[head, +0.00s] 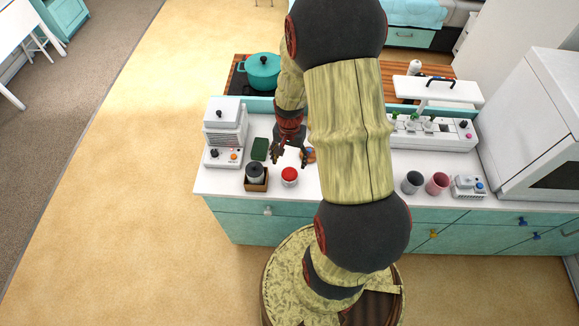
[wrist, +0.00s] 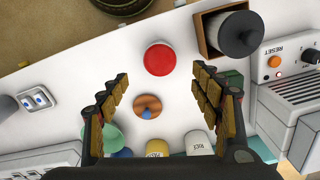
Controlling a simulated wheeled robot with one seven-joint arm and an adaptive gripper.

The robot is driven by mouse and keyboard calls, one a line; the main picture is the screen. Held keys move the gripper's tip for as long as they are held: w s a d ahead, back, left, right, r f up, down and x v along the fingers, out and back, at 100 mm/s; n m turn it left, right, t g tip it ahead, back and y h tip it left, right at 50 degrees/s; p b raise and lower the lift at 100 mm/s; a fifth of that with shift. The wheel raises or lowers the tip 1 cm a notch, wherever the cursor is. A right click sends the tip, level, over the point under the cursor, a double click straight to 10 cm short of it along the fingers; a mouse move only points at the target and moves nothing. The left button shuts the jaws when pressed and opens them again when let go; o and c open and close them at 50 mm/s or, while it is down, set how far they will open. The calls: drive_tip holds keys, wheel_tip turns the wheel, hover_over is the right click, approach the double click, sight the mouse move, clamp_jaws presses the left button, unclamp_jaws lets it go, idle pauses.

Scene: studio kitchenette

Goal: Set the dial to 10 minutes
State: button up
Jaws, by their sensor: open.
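A white appliance (head: 222,156) stands at the left end of the counter. Its front carries a dark round knob (head: 212,154), which looks like a dial, and an orange button (head: 233,155). No minute marks or pointer are readable. My gripper (head: 289,155) is open and empty above the counter, to the right of the appliance. In the wrist view its fingers (wrist: 160,82) are wide apart, touching nothing.
A red-topped container (head: 289,174) and a dark canister in a wooden box (head: 256,186) stand near the front edge. Two cups (head: 412,182) and a small white device (head: 467,189) stand right.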

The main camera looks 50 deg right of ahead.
wheel_tip(320, 180, up, 4)
drive_tip(key=shift+f, duration=0.2)
idle(0.6)
drive_tip(key=s+a+r+n+t+b, duration=0.2)
drive_tip(key=a+r+n+b, duration=0.3)
drive_tip(key=a+r, duration=0.4)
drive_tip(key=s+a+r+n+t+b, duration=0.3)
drive_tip(key=s+a+r+n+b, duration=0.2)
drive_tip(key=a, duration=0.8)
wheel_tip(320, 180, up, 4)
drive_tip(key=n, duration=0.2)
drive_tip(key=shift+s+a+r+n+t+b, duration=0.2)
drive_tip(key=shift+s+r+n+t+b, duration=0.1)
drive_tip(key=shift+n+b, duration=0.1)
